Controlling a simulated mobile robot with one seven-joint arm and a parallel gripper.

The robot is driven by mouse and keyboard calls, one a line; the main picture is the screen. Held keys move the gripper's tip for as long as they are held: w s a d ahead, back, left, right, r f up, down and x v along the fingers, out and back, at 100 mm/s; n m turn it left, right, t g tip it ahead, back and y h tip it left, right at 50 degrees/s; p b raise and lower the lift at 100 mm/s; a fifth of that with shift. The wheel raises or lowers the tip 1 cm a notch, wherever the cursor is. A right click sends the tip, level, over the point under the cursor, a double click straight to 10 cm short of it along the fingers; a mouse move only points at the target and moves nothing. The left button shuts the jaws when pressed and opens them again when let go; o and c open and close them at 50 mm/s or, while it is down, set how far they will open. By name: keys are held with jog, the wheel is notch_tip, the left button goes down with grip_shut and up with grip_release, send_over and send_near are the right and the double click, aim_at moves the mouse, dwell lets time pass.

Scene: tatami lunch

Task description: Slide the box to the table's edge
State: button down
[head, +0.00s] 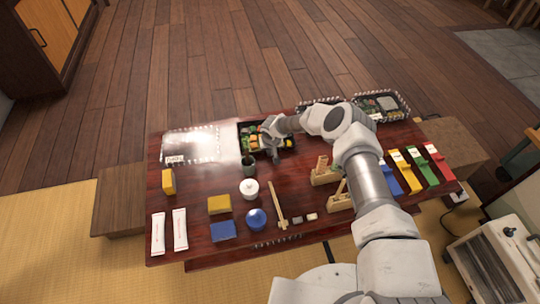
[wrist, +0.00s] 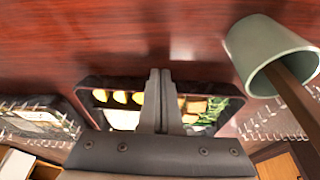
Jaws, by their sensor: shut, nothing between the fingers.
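A black lunch box (head: 243,130) with food in it lies in the back middle of the dark red table (head: 300,170). It also shows in the wrist view (wrist: 92,88), partly hidden behind my fingers. My gripper (head: 275,157) is shut and empty, over the near right part of the box. In the wrist view its two fingers (wrist: 160,72) are together, with their tips by the box's near rim. I cannot tell whether they touch it. A grey-green cup (wrist: 250,60) stands close by, left of my gripper in the head view (head: 248,164).
More lunch boxes (head: 405,107) lie at the back right, one partly behind my arm. A clear lid (head: 190,145) lies at the left. A white jar (head: 249,190), yellow and blue blocks, wooden stands and coloured packets fill the front and right. Wooden floor lies beyond the table.

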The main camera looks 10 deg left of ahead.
jog(key=w+b, duration=0.1)
jog(key=w+a+b, duration=0.1)
jog(key=w, duration=0.1)
jog(key=shift+a+f+b, duration=0.1)
jog(key=shift+f+b, duration=0.1)
jog(key=shift+b, duration=0.1)
jog(key=shift+w+a+r, duration=0.15)
jog(key=shift+w+a, duration=0.15)
jog(key=shift+w, duration=0.45)
jog(key=shift+w+a+r, duration=0.15)
jog(key=shift+w+a, duration=0.15)
jog(key=shift+w, duration=0.4)
jog(key=shift+s+d, duration=0.1)
jog(key=shift+s, duration=0.05)
